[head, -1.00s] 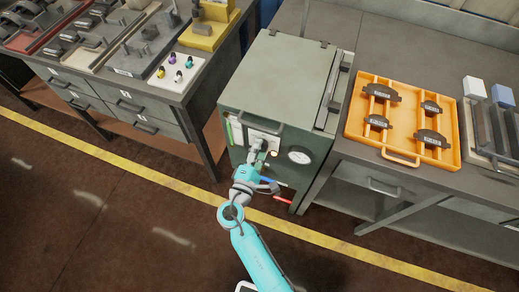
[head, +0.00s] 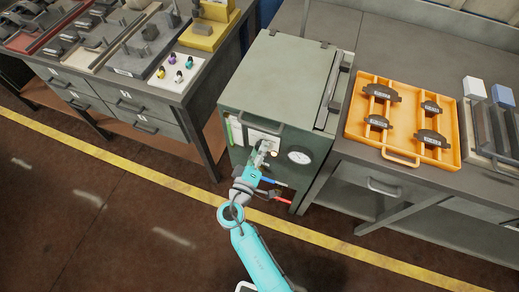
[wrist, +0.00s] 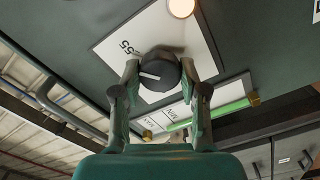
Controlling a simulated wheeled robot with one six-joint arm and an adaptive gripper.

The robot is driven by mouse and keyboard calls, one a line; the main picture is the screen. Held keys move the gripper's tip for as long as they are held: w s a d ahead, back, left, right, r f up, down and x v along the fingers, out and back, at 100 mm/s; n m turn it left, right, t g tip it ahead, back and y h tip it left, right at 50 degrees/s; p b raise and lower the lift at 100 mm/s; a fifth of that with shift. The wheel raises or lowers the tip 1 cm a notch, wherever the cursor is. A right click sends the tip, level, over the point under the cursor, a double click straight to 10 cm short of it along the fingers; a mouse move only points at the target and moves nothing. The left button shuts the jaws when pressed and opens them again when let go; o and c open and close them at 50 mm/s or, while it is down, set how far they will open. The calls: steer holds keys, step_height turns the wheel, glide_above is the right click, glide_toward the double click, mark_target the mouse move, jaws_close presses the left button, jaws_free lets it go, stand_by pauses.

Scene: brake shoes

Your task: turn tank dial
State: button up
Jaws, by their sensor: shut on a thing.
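The tank is a green-grey metal cabinet (head: 285,75) between two benches in the head view. Its dial is a round black knob (wrist: 157,82) with a white pointer line, set on a white plate (wrist: 116,45) marked "55" in the wrist view. The pointer line points left in that view. My gripper (wrist: 160,70) is shut on the dial, one finger on each side of it. In the head view my gripper (head: 261,155) is at the cabinet's front face and hides most of the dial.
A round gauge (head: 299,156) is right of my gripper. Blue (head: 273,182) and red (head: 281,198) handles stick out below it. A lit round lamp (wrist: 181,8) is beside the plate. An orange tray (head: 407,150) holds brake shoes on the right bench. The floor in front is clear.

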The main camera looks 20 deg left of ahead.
steer(key=shift+m, duration=0.8)
steer(key=o, duration=1.1)
steer(key=shift+o, duration=0.2)
steer(key=shift+s, duration=0.1)
steer(key=s, duration=0.7)
steer(key=shift+s, duration=0.2)
steer(key=shift+f, duration=0.1)
